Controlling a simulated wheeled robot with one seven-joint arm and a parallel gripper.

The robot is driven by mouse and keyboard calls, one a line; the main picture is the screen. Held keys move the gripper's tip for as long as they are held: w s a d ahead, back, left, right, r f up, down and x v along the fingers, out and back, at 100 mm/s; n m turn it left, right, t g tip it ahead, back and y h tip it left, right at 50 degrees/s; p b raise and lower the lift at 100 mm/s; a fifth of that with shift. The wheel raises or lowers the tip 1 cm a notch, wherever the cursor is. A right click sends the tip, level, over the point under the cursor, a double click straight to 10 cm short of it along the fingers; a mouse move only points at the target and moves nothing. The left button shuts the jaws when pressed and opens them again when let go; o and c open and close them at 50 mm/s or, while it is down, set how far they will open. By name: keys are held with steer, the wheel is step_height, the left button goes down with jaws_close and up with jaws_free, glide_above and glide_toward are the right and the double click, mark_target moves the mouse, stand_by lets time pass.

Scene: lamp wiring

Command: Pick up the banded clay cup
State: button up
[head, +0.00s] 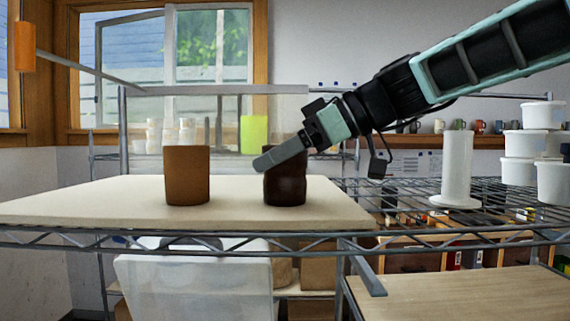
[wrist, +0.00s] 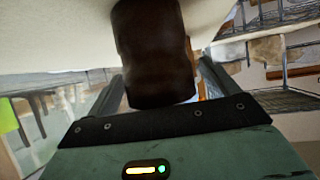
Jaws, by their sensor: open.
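A dark brown cup (head: 286,188) with a slightly waisted side stands upright on a pale board (head: 110,205) in the head view. A plain lighter brown clay cup (head: 187,176) stands upright to its left, apart from it. No clear band shows on either cup, so I cannot tell for certain which is the banded one. My gripper (head: 264,162) is open, tilted down to the left, with a finger across the dark cup's upper part. In the wrist view the dark cup (wrist: 155,55) shows between my two spread fingers. Whether they touch it is hidden.
The board lies on a wire shelf (head: 420,237). A white spool-like stand (head: 457,170) and stacked white tubs (head: 530,150) stand to the right. An orange cylinder (head: 24,47) on a bar is at upper left. The board is bare left of the lighter cup.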

steer(key=shift+w+a+f, duration=0.15)
steer(key=shift+a+f, duration=0.15)
steer(key=shift+a, duration=0.2)
steer(key=c, duration=1.2)
steer(key=shift+c, duration=0.2)
steer(key=shift+r, duration=0.15)
